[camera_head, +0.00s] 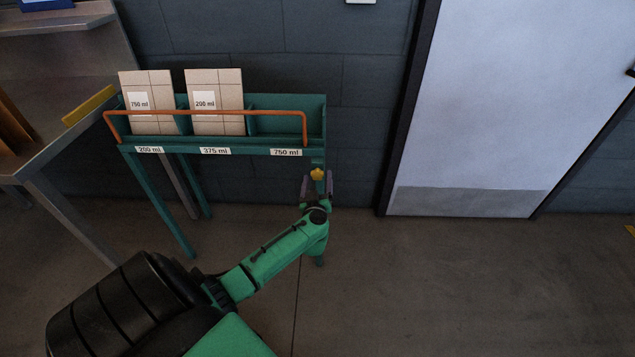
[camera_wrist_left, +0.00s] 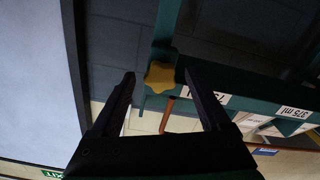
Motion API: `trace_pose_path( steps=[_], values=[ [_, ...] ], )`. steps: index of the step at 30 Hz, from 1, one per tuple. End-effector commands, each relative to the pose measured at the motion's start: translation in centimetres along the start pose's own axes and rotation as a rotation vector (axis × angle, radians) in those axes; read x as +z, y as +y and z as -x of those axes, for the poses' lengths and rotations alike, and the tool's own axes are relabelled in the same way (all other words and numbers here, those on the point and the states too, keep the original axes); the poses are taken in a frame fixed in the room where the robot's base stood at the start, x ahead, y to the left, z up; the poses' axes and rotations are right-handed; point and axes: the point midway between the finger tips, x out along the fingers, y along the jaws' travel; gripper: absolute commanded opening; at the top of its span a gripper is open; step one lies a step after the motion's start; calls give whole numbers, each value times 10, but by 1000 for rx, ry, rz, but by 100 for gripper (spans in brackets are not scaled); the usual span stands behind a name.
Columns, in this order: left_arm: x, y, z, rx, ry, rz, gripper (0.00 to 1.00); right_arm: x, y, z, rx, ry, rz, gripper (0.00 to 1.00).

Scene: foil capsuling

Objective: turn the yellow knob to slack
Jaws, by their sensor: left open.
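The yellow knob (camera_head: 317,174) is small and lobed, on the right end of the green rack (camera_head: 225,146), below its shelf. It also shows in the left wrist view (camera_wrist_left: 159,77), star-shaped, on a green post. My left gripper (camera_head: 317,184) is at the knob in the head view. In the left wrist view its two dark fingers (camera_wrist_left: 160,80) are spread wide, with the knob between their tips. Neither finger visibly touches the knob. My right gripper is not in view.
The rack holds two cardboard boxes (camera_head: 214,112) behind an orange bar (camera_head: 206,112); its right compartment is empty. A metal table (camera_head: 50,155) stands at left. A pale door (camera_head: 505,100) is at right. The floor right of the rack is clear.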

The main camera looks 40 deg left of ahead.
Motion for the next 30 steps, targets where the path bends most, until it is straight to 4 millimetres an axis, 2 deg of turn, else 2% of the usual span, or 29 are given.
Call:
trace_pose_path(
  steps=[3, 9, 14, 15, 16, 23, 30],
  values=[
    [0, 0, -7, -1, -1, 1, 80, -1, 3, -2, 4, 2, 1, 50],
    [0, 0, -7, 0, -1, 0, 80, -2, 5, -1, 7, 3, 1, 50],
    [0, 0, -6, 0, -1, 0, 19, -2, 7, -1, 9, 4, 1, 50],
    [0, 0, -6, 0, -1, 0, 3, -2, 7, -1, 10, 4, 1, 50],
    [0, 0, -6, 0, -1, 0, 0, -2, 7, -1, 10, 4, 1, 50],
    [-1, 0, -6, 0, -1, 13, 0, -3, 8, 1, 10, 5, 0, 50],
    [-2, 1, -6, -1, -4, 98, 0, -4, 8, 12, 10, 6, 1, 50]
  ],
)
